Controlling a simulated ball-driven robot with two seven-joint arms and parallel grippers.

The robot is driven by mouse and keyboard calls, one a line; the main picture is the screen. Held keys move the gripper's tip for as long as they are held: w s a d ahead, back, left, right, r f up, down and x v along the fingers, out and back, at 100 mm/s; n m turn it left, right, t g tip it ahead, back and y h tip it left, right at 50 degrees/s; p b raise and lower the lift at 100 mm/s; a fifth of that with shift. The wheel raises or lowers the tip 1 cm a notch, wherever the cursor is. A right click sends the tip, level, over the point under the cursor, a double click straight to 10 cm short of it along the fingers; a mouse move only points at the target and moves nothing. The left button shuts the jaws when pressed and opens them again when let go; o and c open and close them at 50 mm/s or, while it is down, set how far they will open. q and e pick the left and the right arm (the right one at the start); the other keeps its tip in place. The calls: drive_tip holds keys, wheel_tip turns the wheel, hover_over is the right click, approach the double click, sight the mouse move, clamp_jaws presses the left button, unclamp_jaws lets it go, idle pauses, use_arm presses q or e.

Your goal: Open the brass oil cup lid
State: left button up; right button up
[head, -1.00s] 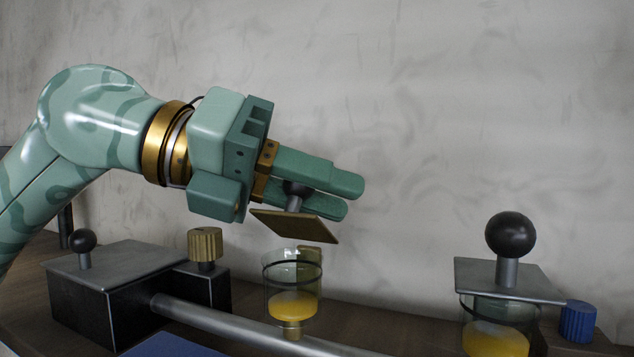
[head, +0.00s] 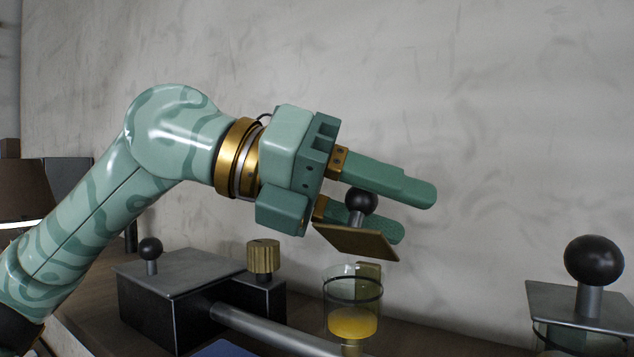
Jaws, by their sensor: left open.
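The brass lid (head: 357,243) is a flat square plate with a black ball knob (head: 361,201). It stands tilted above its glass oil cup (head: 352,296), clear of the rim, so the cup's mouth shows uncovered. Yellow oil lies in the bottom of the cup, and a small brass piece (head: 369,270) shows behind the rim. My left gripper (head: 414,213) is open, its green fingers apart above and below. The knob sits between them near their base, in front of the lower finger; contact is unclear. My right gripper is out of view.
A second cup (head: 565,340) at the right has a flat steel lid (head: 570,305) with a black ball knob. A black box (head: 170,310) with a steel top and ball knob stands left, beside a knurled brass knob (head: 263,257). A steel pipe (head: 275,332) runs in front.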

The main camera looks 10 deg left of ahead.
use_arm(q)
drive_tip(key=shift+a, duration=0.1)
drive_tip(key=shift+a+r, duration=0.1)
drive_tip(key=shift+a, duration=0.15)
drive_tip(key=b+v, duration=0.2)
drive_tip(key=v, duration=1.3)
drive_tip(key=shift+a, duration=0.3)
drive_tip(key=shift+r, duration=0.1)
